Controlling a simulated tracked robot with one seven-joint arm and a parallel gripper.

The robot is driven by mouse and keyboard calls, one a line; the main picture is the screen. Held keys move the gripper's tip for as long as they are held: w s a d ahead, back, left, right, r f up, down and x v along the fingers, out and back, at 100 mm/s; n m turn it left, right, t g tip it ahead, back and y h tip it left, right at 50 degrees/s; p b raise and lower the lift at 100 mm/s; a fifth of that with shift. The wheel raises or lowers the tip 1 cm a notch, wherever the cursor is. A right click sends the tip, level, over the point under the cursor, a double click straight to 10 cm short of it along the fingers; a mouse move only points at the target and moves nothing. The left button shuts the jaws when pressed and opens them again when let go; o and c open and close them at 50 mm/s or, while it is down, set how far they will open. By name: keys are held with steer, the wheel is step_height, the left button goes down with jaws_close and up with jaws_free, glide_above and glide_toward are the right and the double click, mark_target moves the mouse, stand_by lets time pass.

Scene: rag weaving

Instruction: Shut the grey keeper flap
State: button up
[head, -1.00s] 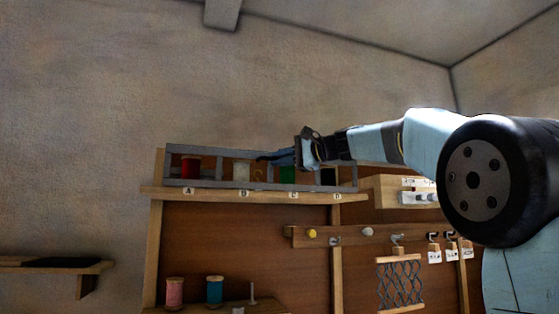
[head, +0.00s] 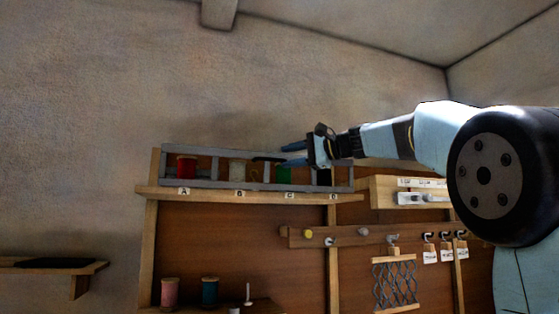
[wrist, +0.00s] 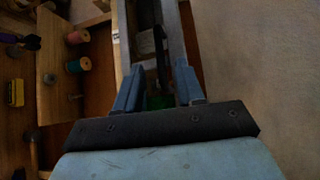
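The grey keeper flap appears to be part of the long grey frame (head: 205,150) along the top shelf, around the spools in the lettered bays; I cannot tell how far it stands open. A dark, slim piece (head: 268,159), perhaps a handle, sticks out at the frame's upper edge above bays B and C. It also shows in the wrist view (wrist: 161,45), ahead of and between my fingers. My gripper (head: 293,155) is at the frame's right half, above bay C. Its two blue fingers are apart, with nothing visibly clamped between them; they also show in the wrist view (wrist: 158,88).
A wooden box (head: 384,191) is right of the shelf. Below are a peg rail (head: 350,236), a hanging net and more spools. The wall above is clear.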

steer(key=f+v, duration=0.1)
steer(key=v, duration=0.8)
steer(key=shift+r, duration=0.45)
steer(key=shift+d, duration=0.1)
steer(key=s+d+f+n+g+h, duration=0.1)
steer(key=s+d+f+n+h, duration=0.1)
steer(key=s+f+h, duration=0.3)
steer(key=s+d+f+n+h, duration=0.2)
steer(key=s+f+h, duration=0.3)
steer(key=s+f, duration=0.8)
steer(key=s+d+f+n+g+h, duration=0.1)
steer(key=s+f, duration=0.9)
steer(key=f, duration=1.9)
steer(key=d+n+h, duration=0.1)
steer(key=d+h, duration=0.1)
steer(key=h, duration=0.1)
steer(key=shift+d+n+g+h, duration=0.3)
steer(key=shift+d+n+h, duration=0.05)
steer(key=shift+n+h, duration=0.05)
steer(key=shift+f, duration=0.1)
